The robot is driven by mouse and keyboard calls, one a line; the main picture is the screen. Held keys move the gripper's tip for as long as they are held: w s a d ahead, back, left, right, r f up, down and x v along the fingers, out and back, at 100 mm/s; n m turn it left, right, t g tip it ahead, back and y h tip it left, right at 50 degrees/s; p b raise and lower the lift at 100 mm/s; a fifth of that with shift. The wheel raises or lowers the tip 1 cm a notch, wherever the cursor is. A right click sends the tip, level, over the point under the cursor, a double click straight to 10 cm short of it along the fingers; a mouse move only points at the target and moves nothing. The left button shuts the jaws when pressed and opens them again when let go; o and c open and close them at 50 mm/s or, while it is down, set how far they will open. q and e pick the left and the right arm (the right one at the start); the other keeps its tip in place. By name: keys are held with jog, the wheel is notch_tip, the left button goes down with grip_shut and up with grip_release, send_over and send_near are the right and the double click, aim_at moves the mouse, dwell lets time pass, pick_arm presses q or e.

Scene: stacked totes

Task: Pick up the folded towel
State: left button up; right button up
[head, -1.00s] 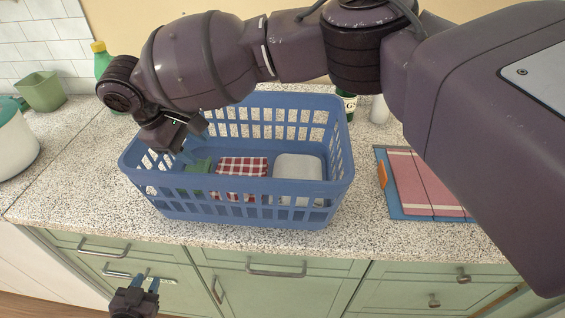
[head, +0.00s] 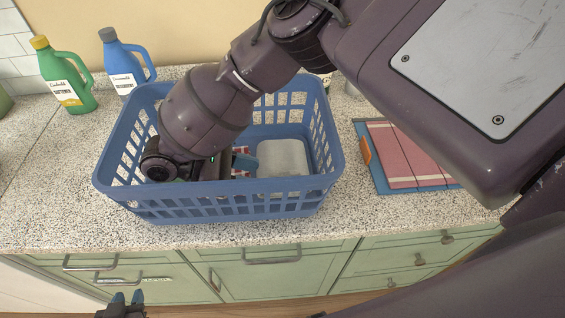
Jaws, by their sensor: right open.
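A red-and-white checkered folded towel (head: 240,151) lies in the blue basket (head: 225,207) on the counter. Most of it is hidden behind my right arm and gripper. My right gripper (head: 243,163) is down inside the basket, open, its blue fingertips at the checkered towel; I cannot tell whether they touch it. A pale grey-white item (head: 283,157) lies in the basket just right of the gripper. My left gripper (head: 128,297) is low in front of the cabinets, its two blue fingertips apart, empty and far from the basket.
Green (head: 67,82) and blue (head: 124,68) bottles stand behind the basket at left. A pink striped cloth (head: 408,158) on a blue item lies at right. The basket's slotted walls surround my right gripper. Counter is clear at front left.

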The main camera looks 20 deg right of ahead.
aim_at(274, 176)
jog(key=shift+w+p+x, duration=0.2)
jog(key=shift+x, duration=1.25)
jog(key=shift+w+p+x, duration=0.2)
jog(key=shift+x, duration=1.2)
grip_shut()
